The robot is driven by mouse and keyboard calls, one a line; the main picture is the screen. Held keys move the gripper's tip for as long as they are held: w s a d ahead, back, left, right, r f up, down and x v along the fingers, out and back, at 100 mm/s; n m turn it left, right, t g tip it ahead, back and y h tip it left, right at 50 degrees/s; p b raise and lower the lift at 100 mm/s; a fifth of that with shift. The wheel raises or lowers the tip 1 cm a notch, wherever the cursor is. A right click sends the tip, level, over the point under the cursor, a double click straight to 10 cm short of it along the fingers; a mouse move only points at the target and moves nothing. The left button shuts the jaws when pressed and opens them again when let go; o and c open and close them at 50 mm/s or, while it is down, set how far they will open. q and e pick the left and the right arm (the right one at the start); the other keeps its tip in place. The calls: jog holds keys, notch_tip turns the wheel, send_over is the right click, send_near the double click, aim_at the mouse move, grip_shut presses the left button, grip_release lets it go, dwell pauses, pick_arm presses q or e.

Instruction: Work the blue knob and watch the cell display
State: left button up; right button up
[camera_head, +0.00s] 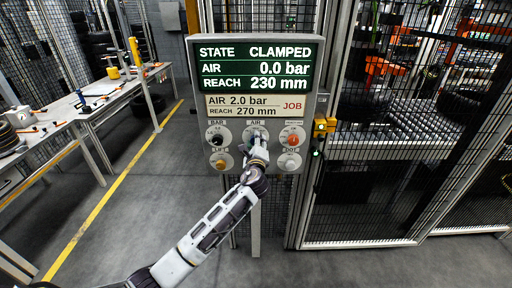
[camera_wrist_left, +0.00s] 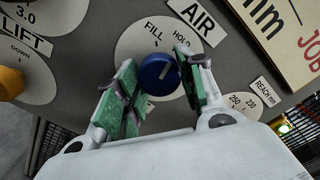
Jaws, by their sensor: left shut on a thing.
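The blue knob (camera_wrist_left: 158,72) sits on a round white dial under the AIR label, with FILL and HOLD marks. Its white line points up and right, roughly toward HOLD. My left gripper (camera_wrist_left: 156,82) has its green-padded fingers on either side of the knob, closed on it. In the head view my left gripper (camera_head: 258,150) covers most of the AIR dial. The cell display (camera_head: 256,68) reads STATE CLAMPED, AIR 0.0 bar, REACH 230 mm. The job card (camera_head: 255,105) below reads AIR 2.0 bar, REACH 270 mm. My right gripper is not in view.
Around the AIR dial are a black knob (camera_head: 217,139), an orange-red knob (camera_head: 293,140), a yellow knob (camera_head: 221,163) and a pale knob (camera_head: 290,163). A mesh fence stands right of the panel. A workbench (camera_head: 92,104) stands at left, with open floor between.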

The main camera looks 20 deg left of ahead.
pick_arm(q)
jog(key=shift+f+n+b, duration=0.1)
jog(key=shift+n+b, duration=1.75)
jog(key=shift+n, duration=1.65)
jog(key=o, duration=1)
jog(key=v, duration=1.2)
